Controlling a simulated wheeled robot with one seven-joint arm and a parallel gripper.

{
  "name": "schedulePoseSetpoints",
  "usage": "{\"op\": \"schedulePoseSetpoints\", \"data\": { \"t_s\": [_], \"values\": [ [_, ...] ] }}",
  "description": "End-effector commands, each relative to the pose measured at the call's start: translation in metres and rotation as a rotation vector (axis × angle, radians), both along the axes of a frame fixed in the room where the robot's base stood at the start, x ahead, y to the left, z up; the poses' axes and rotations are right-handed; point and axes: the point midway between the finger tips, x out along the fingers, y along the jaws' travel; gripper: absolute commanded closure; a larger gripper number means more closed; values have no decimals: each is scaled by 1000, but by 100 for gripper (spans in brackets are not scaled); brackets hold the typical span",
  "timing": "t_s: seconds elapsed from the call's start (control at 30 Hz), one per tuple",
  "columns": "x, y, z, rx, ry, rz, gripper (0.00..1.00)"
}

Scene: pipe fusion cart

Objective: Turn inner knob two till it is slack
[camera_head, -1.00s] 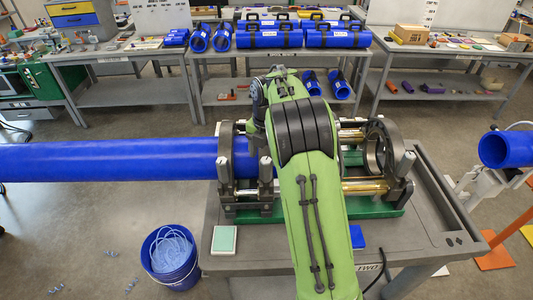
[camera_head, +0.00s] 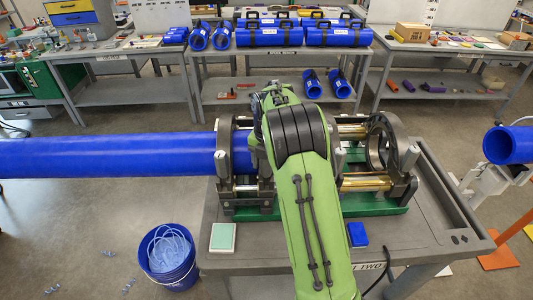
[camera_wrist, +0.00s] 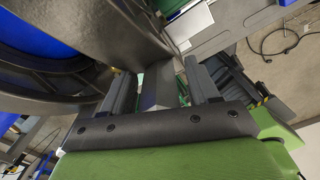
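The pipe clamp frame (camera_head: 224,140) stands on the cart, with a long blue pipe (camera_head: 110,155) lying through its left rings. My green arm covers the middle of the clamp and hides my gripper in the head view. In the wrist view my gripper (camera_wrist: 162,90) has its two fingers apart, with a grey angular piece (camera_wrist: 163,86) between them. It may be a knob; gaps show beside it, and contact is unclear.
The grey cart top (camera_head: 440,215) carries a pale green pad (camera_head: 223,237) and a blue block (camera_head: 358,234). A blue bucket (camera_head: 168,262) stands on the floor at left. A dark clamp ring and blue pipe fill the wrist view's upper left.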

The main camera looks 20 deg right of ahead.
Motion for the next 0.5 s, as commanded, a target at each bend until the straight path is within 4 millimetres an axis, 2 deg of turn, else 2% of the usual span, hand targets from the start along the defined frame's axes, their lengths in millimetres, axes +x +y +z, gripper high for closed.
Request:
{"op": "schedulePoseSetpoints", "data": {
  "t_s": [0.03, 0.3, 0.37, 0.5],
  "values": [
    [0, 0, 1, 0, 0, 0, 49],
    [0, 0, 1, 0, 0, 1, 90],
    [0, 0, 1, 0, 0, 14, 91],
    [1, 1, -2, -1, -3, 219, 91]
  ]
}}
